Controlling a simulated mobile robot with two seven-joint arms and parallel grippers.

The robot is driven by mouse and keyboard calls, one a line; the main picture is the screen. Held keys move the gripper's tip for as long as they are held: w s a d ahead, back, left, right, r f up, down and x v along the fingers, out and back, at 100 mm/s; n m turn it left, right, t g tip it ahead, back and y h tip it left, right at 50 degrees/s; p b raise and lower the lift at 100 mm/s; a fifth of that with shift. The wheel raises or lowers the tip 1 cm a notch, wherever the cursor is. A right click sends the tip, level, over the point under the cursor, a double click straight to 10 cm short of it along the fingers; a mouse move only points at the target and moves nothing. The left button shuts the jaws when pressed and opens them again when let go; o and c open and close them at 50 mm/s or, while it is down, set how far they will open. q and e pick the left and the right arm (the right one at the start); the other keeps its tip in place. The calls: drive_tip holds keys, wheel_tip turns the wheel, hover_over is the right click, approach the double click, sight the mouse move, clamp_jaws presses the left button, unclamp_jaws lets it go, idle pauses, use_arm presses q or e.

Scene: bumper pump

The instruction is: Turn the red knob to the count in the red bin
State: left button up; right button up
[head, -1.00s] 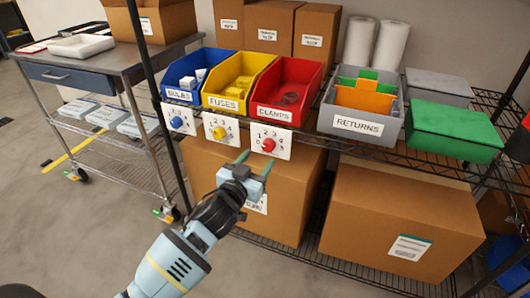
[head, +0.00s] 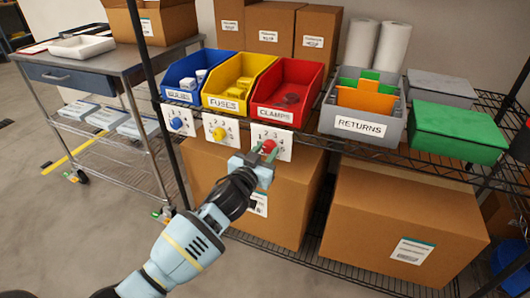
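The red knob (head: 270,146) sits on a white dial card under the red bin (head: 283,95), which is labelled CLAMPS. The card has numbers around the knob; where the knob points is too small to tell. My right gripper is not in view.
The blue bin (head: 187,88) and yellow bin (head: 226,102) stand left of the red bin, with a blue knob (head: 177,124) and yellow knob (head: 219,134) below. A grey RETURNS bin (head: 357,127) stands to the right. A large cardboard box (head: 292,205) is under the shelf.

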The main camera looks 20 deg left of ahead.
use_arm(q)
drive_tip(key=c, duration=0.4)
drive_tip(key=shift+o, duration=0.2)
drive_tip(key=shift+m, duration=0.3)
drive_tip(key=shift+r+m+p, duration=0.1)
drive_tip(key=shift+m+p, duration=0.6)
drive_tip(key=shift+m, duration=0.1)
drive_tip(key=shift+m+p, duration=0.55)
drive_tip(key=shift+m, duration=0.55)
drive_tip(key=shift+m+p, duration=0.35)
drive_tip(key=shift+m, duration=1.35)
